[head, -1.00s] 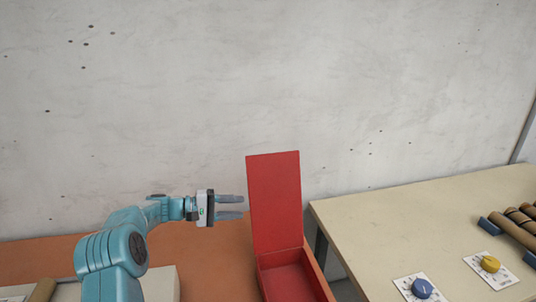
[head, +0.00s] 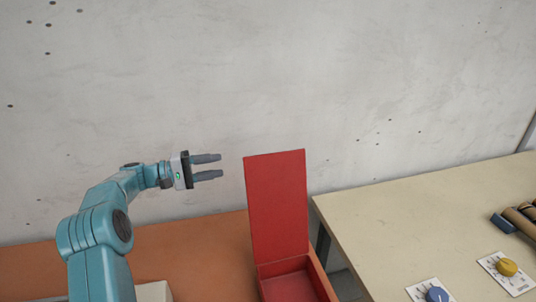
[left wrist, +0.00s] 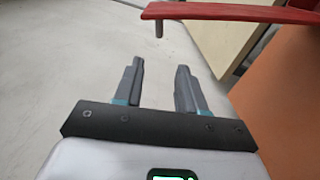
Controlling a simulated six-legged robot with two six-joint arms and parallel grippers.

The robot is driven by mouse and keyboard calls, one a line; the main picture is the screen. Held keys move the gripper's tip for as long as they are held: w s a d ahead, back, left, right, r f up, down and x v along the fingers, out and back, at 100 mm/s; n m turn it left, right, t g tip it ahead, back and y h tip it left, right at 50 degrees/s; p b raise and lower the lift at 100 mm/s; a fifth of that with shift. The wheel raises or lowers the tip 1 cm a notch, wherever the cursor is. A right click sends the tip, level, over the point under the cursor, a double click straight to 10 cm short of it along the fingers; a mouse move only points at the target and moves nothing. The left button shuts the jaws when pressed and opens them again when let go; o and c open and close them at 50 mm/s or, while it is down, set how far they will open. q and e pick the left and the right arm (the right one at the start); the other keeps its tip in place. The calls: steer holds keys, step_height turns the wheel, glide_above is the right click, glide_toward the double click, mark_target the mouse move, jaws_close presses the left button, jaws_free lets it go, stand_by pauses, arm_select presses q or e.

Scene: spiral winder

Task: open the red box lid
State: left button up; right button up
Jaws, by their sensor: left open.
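The red box (head: 290,286) stands at the right end of the orange table, and its inside shows from above. Its red lid (head: 277,205) stands upright at the back of the box, open. My left gripper (head: 214,167) is open and empty, to the left of the lid's upper part and apart from it. In the left wrist view, my left gripper's fingers (left wrist: 158,82) are spread with nothing between them. The lid's edge (left wrist: 225,12) crosses the top right there, with a small grey peg (left wrist: 158,29) under it. My right gripper is not in view.
A beige table (head: 400,225) stands to the right across a gap, with a blue knob (head: 437,295), a yellow knob (head: 507,267) and brown rolls (head: 523,220). A pale wall (head: 270,80) is behind.

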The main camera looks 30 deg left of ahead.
mark_target(270, 159)
arm_select(q)
steer(key=p+x, duration=0.1)
steer(key=x, duration=0.4)
steer(key=p+x, duration=0.2)
steer(key=x, duration=0.3)
steer(key=p+x, duration=0.1)
steer(key=x, duration=0.4)
steer(key=shift+s+d+r+p, duration=0.15)
steer(key=shift+d+r+p, duration=0.15)
steer(key=shift+d+p, duration=0.1)
steer(key=shift+w+d+f, duration=0.1)
steer(key=shift+w+d, duration=0.2)
steer(key=shift+w, duration=0.15)
steer(key=shift+f, duration=0.1)
jaws_close()
